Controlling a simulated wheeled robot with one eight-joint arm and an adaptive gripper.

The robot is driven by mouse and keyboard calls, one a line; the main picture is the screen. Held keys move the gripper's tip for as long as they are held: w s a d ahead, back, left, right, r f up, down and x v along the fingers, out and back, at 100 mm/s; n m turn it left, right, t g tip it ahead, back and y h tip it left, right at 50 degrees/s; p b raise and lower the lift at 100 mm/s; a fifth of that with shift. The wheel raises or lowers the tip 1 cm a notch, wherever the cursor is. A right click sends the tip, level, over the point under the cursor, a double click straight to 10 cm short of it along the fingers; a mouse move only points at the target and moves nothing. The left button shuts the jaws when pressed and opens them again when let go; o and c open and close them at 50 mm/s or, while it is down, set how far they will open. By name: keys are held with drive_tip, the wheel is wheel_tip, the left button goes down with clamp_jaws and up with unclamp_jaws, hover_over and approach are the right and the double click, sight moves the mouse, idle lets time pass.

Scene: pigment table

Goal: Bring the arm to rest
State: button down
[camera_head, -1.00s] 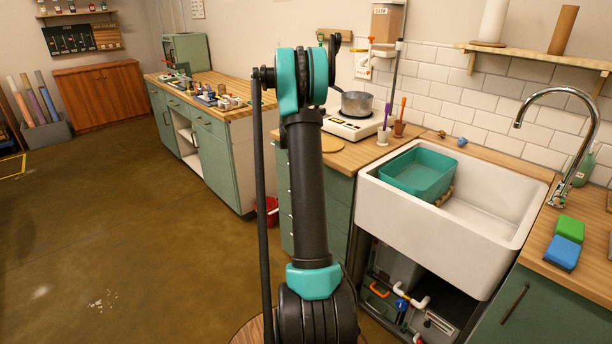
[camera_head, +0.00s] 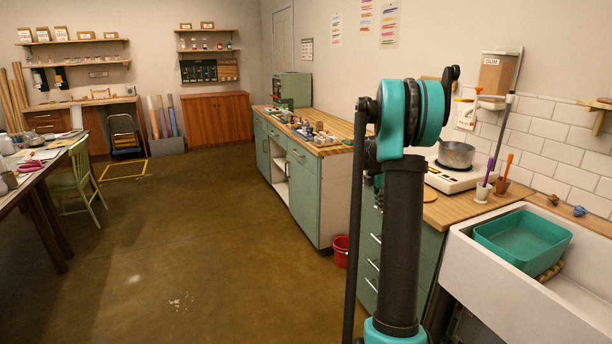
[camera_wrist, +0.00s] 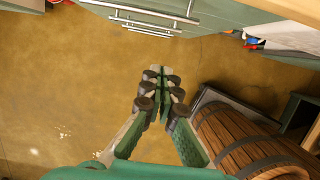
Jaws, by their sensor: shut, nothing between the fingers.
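My gripper (camera_wrist: 160,88) shows in the wrist view with its fingers together and nothing between them. It hangs over the brown floor, with no object touching the fingertips. In the head view my arm (camera_head: 400,230) stands upright in front of the counter, with a teal joint at its top. The gripper itself is hidden in the head view.
A sink (camera_head: 490,250) with a teal basin (camera_head: 520,238) is at the right. A hot plate (camera_head: 440,180) carries a pot (camera_head: 456,154). A wooden barrel (camera_wrist: 250,145) is at the wrist view's lower right. Open floor (camera_head: 190,240) lies to the left.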

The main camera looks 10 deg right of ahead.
drive_tip(key=s+a+f+m+t+y, duration=0.1)
drive_tip(key=s+a+f+m, duration=0.1)
drive_tip(key=s+a+m, duration=0.5)
drive_tip(key=s+a+f+m+t, duration=0.1)
drive_tip(key=s+a+f+m, duration=0.2)
drive_tip(key=s+a+m, duration=0.4)
drive_tip(key=s+a+f+m+t+y, duration=0.1)
drive_tip(key=s+a+m, duration=0.5)
drive_tip(key=s, duration=1.5)
drive_tip(key=a+f, duration=0.1)
drive_tip(key=a, duration=0.2)
drive_tip(key=shift+a+f+m+y, duration=0.15)
drive_tip(key=shift+a+m+y, duration=0.15)
drive_tip(key=shift+a+m, duration=0.1)
drive_tip(key=shift+s, duration=0.1)
